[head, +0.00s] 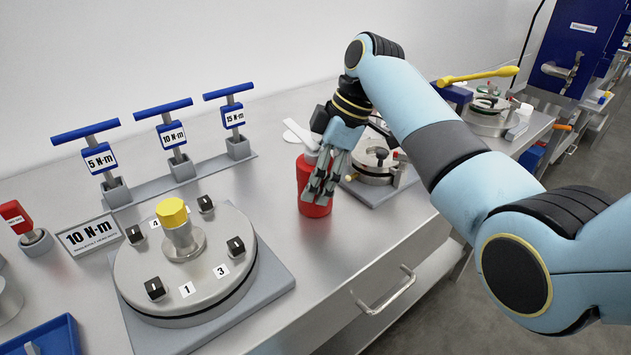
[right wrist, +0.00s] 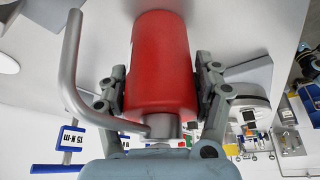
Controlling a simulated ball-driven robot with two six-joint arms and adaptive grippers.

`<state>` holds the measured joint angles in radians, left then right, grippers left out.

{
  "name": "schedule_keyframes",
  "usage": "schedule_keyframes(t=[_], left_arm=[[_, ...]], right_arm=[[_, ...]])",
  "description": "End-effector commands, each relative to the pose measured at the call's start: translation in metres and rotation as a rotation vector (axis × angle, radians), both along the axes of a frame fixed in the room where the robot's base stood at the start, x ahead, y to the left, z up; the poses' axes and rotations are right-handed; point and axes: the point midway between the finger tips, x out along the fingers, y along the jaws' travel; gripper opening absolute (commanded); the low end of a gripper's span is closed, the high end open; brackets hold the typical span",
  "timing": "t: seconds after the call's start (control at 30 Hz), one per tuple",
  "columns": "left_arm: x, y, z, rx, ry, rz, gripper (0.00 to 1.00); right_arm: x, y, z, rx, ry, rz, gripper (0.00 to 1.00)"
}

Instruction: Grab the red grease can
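The red grease can (head: 311,173) stands upright on the steel bench, to the right of the round tank lid. In the right wrist view the can (right wrist: 160,65) fills the middle, its grey neck and bent spout toward the bottom and left. My right gripper (head: 322,185) reaches down over the can and hides part of its front. In the wrist view its fingers (right wrist: 161,82) lie against both sides of the can, with no clear gap. The can's base appears to be on the bench. My left gripper is not in view.
A tank lid with a yellow cap (head: 172,213) stands at front left. Blue-handled torque wrenches (head: 170,135) stand behind it. A smaller lid fixture (head: 373,165) stands close right of the can. A blue tray (head: 45,340) is at the lower left.

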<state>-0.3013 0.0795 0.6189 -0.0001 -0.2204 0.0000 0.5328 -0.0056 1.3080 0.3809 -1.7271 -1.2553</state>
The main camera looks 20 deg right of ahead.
Motion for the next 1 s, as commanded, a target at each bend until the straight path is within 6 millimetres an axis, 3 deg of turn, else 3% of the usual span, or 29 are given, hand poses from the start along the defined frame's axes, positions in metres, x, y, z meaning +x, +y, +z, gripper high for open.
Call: schedule_keyframes(t=[0.07,0.3,0.37,0.4,0.77,1.0], left_arm=[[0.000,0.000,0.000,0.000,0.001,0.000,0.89],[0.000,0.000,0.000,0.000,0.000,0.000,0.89],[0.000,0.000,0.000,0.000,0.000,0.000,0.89],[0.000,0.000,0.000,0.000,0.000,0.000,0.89],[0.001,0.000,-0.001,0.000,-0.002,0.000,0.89],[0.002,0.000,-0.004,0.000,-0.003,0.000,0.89]], right_arm=[[0.000,0.000,0.000,0.000,0.000,0.000,0.49],[0.000,0.000,0.000,0.000,0.000,0.000,0.17],[0.000,0.000,0.000,0.000,0.000,0.000,0.17],[0.000,0.000,0.001,0.001,-0.002,0.001,0.11],[0.001,0.000,0.009,0.001,-0.004,0.000,0.10],[0.001,-0.005,0.045,-0.001,-0.006,-0.001,0.10]])
